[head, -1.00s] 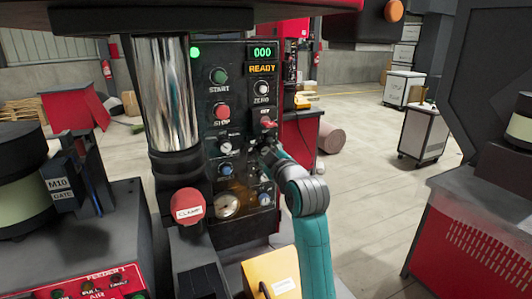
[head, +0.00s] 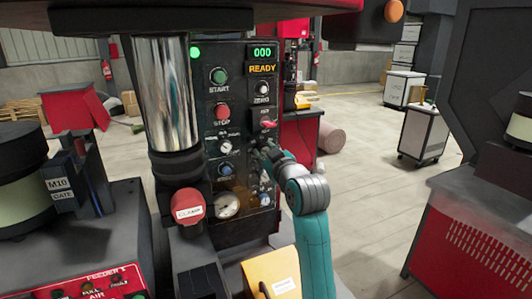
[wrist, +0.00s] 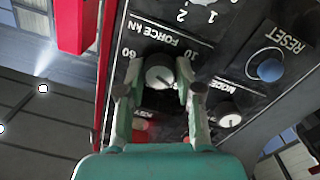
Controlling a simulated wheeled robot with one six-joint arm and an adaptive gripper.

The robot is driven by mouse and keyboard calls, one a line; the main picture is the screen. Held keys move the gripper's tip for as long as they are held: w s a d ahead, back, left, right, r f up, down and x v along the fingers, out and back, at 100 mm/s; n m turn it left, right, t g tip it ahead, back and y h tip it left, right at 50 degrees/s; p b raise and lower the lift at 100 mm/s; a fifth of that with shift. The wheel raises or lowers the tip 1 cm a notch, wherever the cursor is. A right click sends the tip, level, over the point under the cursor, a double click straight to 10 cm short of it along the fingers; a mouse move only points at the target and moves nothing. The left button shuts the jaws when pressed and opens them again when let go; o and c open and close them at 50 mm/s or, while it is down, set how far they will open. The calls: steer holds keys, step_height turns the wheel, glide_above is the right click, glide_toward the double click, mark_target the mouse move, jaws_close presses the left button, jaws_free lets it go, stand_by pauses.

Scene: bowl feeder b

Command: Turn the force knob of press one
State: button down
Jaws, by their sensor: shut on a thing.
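The force knob (wrist: 159,74) is a round, pale-faced knob on the black control panel (head: 240,102). In the wrist view its label reads FORCE kN, upside down, with 60 on the left and 10 on the right. My gripper (wrist: 160,82) has one finger on each side of the knob and is shut on it. In the head view my gripper (head: 261,149) reaches the panel's right side, below a red switch (head: 267,124), and hides the knob there. The display (head: 262,60) reads 000 and READY.
A MODE knob (wrist: 229,114) and blue RESET button (wrist: 271,69) are near my gripper. START (head: 219,76), STOP (head: 221,112) and ZERO (head: 262,89) sit higher on the panel. A shiny column (head: 168,95) and red CLAMP knob (head: 188,205) stand left.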

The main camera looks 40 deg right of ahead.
steer(key=m, duration=1.2)
steer(key=shift+d+m+y, duration=0.1)
steer(key=shift+m+y, duration=0.2)
steer(key=shift+y, duration=0.1)
stand_by(0.4)
steer(key=c, duration=0.8)
jaws_free()
steer(key=shift+o, duration=0.2)
steer(key=v, duration=1.2)
